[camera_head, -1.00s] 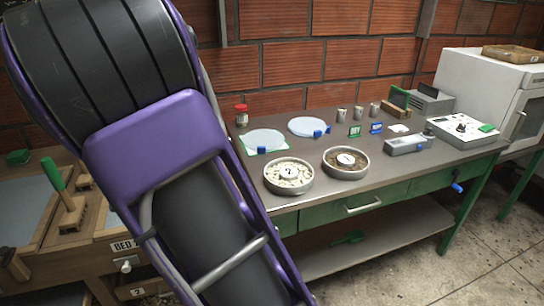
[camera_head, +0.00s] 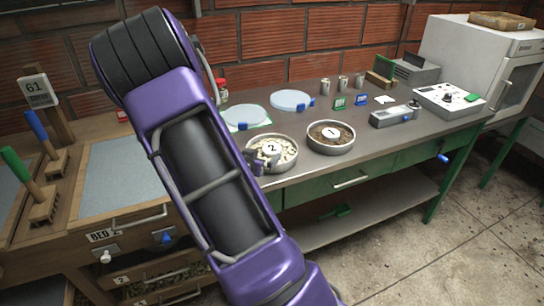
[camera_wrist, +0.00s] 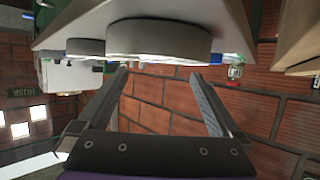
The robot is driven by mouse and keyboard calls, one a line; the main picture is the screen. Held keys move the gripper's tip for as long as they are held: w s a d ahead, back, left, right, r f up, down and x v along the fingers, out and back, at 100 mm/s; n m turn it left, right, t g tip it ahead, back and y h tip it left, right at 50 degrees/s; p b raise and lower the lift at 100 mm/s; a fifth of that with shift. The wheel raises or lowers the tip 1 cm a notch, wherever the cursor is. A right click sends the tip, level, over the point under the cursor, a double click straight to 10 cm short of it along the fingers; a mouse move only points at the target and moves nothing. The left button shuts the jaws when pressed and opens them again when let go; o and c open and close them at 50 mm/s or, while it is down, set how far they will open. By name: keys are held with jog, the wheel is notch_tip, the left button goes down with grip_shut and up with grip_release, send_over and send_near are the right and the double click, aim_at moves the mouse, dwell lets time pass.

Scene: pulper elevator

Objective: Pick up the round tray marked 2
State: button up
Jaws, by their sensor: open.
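The round tray marked 2 (camera_head: 288,164) is a shallow grey dish of pale beans with a white number disc, standing on the bench near its front edge. My gripper (camera_head: 262,157) is at the tray's left side, overlapping its rim in the head view; my arm hides part of that side. In the wrist view, which looks upside down, the tray's grey side wall (camera_wrist: 160,42) lies just beyond the open, empty fingers (camera_wrist: 157,76). I cannot tell whether a finger touches it. The tray marked 1 (camera_head: 330,148), with dark beans, stands to its right.
Two pale round dishes (camera_head: 291,100) (camera_head: 244,116) with blue parts lie behind the trays. Small metal cups (camera_head: 343,83), a grey meter (camera_head: 394,116) and a control box (camera_head: 448,100) stand farther right. A wooden bench with upright-handled tools (camera_head: 45,195) is on the left.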

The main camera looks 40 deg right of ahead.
aim_at(272, 148)
jog(key=shift+x, duration=3.4)
jog(key=shift+s+d+r, duration=0.1)
jog(key=shift+r, duration=0.05)
grip_shut()
